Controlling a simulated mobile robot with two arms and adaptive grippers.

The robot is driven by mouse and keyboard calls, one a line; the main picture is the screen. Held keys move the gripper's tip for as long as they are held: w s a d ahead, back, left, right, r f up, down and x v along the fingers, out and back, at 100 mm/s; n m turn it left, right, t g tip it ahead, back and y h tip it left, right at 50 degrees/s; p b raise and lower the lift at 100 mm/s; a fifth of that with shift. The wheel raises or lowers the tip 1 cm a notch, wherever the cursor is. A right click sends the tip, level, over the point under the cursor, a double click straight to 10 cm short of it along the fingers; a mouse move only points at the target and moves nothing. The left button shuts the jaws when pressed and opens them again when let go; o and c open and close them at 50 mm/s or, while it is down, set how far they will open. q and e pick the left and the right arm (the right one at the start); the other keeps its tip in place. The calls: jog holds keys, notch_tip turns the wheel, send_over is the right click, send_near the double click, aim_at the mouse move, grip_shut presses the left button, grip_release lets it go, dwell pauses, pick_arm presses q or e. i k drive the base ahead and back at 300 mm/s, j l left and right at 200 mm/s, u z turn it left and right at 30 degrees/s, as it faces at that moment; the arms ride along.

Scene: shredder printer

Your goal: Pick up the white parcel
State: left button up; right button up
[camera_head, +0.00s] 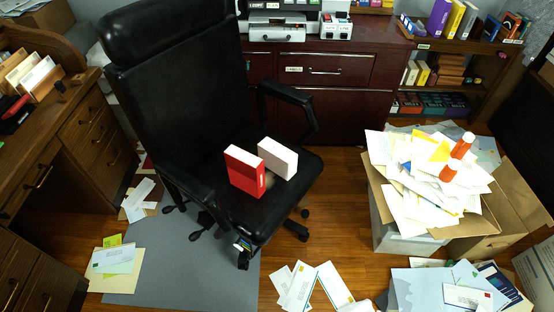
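A white box-shaped parcel (278,158) stands on the seat of the black office chair (292,187). A red box (244,171) with a white side stands right beside it, to its left and nearer to me. The two are close together, and I cannot tell whether they touch. Neither of my grippers shows in the head view.
The chair's armrest (290,95) rises behind the parcel, and its high backrest (172,60) is to the left. An open carton (512,215) heaped with papers stands at right. Envelopes (312,287) lie on the floor in front. A wooden desk (75,135) is at left.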

aim_at(279, 158)
jog(key=i+j+u, duration=0.1)
jog(key=i+j, duration=0.6)
